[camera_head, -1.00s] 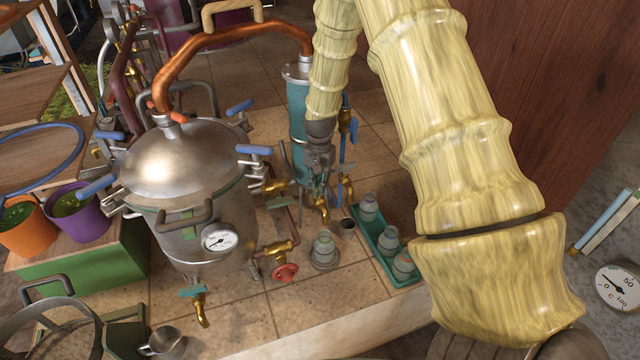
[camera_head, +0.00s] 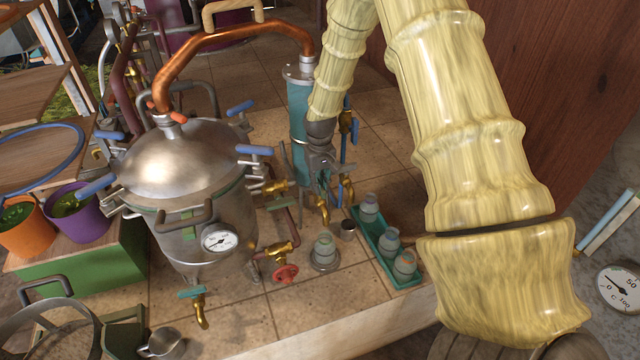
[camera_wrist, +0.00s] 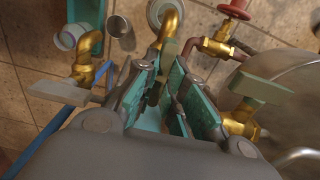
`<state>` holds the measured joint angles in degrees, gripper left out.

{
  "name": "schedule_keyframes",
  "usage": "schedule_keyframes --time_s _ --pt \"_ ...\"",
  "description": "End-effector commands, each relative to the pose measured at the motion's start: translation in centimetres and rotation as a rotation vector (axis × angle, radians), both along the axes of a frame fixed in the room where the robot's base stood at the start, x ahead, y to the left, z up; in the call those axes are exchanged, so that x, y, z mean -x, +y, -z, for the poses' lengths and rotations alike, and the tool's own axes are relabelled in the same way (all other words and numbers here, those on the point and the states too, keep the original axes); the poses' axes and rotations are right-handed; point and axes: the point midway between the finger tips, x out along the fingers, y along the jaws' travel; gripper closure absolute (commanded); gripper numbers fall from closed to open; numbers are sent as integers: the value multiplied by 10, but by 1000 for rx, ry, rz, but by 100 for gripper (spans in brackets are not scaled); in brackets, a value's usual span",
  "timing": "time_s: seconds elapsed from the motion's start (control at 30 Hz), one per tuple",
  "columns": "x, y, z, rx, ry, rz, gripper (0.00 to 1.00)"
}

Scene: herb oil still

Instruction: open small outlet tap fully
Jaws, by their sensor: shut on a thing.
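The brass small outlet tap (camera_head: 322,211) sits low at the front of the teal column (camera_head: 299,118). Its curved spout also shows in the wrist view (camera_wrist: 171,25), just beyond my fingertips. My gripper (camera_head: 325,187) reaches down from above, close against the column. In the wrist view my gripper (camera_wrist: 160,88) has its two fingers on either side of the tap's upper part and is shut on its handle. The fingers mostly hide the handle, so I cannot tell its exact angle.
Another brass tap (camera_head: 347,187) is close on the right. A brass valve (camera_head: 274,187) is on the left. A red-wheeled valve (camera_head: 285,272), a small metal cup (camera_head: 348,229), a jar (camera_head: 324,250) and a teal tray (camera_head: 371,243) of jars stand in front. The steel still (camera_head: 180,165) is left.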

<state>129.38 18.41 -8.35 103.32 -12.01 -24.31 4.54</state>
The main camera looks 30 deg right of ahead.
Motion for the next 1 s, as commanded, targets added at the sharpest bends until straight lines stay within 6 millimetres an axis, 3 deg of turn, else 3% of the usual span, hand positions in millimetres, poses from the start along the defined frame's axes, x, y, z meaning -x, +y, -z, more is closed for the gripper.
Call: schedule_keyframes --time_s 0.6,0.63,0.7,1.0 --pt "0 -1 0 2 0 -40 100" --pt "0 -1 0 2 0 -39 81" --pt "0 -1 0 1 0 -39 69" --pt "0 0 0 1 0 -38 66"
